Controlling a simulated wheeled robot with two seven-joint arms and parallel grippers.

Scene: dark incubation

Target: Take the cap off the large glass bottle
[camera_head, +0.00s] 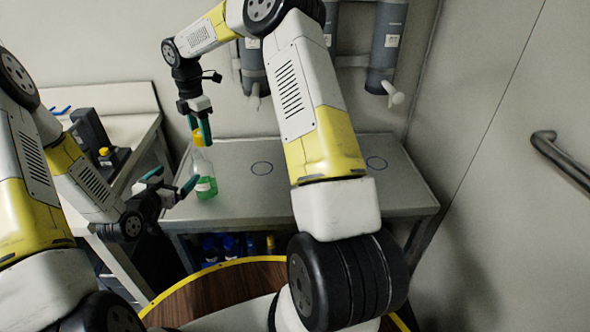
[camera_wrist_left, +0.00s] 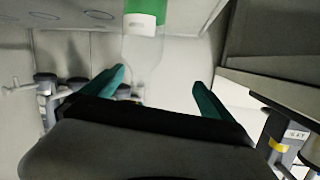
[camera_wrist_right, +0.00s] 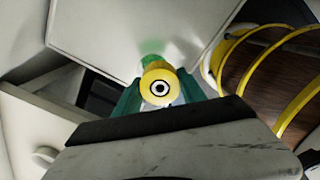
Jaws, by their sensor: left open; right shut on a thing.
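The large glass bottle (camera_head: 204,181) stands upright on the grey bench, with green liquid and a white label. Its yellow cap (camera_head: 197,138) is at the top of the neck; I cannot tell whether it still sits on the neck. My right gripper (camera_head: 199,130) comes from above and is shut on the cap, which shows round with a black ring in the right wrist view (camera_wrist_right: 160,88). My left gripper (camera_head: 171,180) is open and empty, just left of the bottle. In the left wrist view the bottle (camera_wrist_left: 143,27) appears upside down beyond the open fingers.
The bench top (camera_head: 245,200) has blue circle marks, and its right part is clear. Grey dispensers (camera_head: 388,40) hang on the back wall. A side table (camera_head: 120,130) with a dark device stands at the left. Blue-capped items (camera_head: 230,246) sit under the bench.

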